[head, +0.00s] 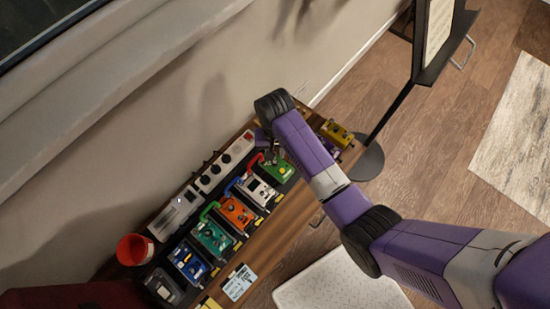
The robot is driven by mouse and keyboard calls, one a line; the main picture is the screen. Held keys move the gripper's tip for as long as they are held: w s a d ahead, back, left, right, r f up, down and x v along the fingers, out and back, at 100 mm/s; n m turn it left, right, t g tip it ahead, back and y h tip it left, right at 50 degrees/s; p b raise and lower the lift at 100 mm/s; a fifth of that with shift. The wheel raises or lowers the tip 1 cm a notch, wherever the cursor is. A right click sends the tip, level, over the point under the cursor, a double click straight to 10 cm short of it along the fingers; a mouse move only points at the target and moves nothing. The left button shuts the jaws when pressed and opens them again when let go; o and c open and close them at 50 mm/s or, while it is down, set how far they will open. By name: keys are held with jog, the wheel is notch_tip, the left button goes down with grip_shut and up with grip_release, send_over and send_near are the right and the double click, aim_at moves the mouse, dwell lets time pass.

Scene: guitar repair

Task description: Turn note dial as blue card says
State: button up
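My purple arm reaches over the right end of the pedal row. My gripper (270,156) is small and mostly hidden beneath the arm's end, close above the light green pedal (280,171). I cannot tell whether its fingers are open or touching anything. A pale blue-white card (239,282) with dark print lies at the front edge of the board; its text is too small to read. A white unit with several dark dials (226,162) stands behind the pedals, left of the gripper. I cannot tell which dial is the note dial.
Several pedals stand in a row: blue (188,262), green (212,236), orange (237,212), white (257,190), and yellow (337,134) beyond my arm. A red cup (134,249) stands at the left. A yellow card (208,303) lies near the front. A wall runs behind.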

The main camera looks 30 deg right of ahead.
aim_at(275, 162)
notch_tip(275, 162, down, 6)
dwell(0.4)
grip_shut()
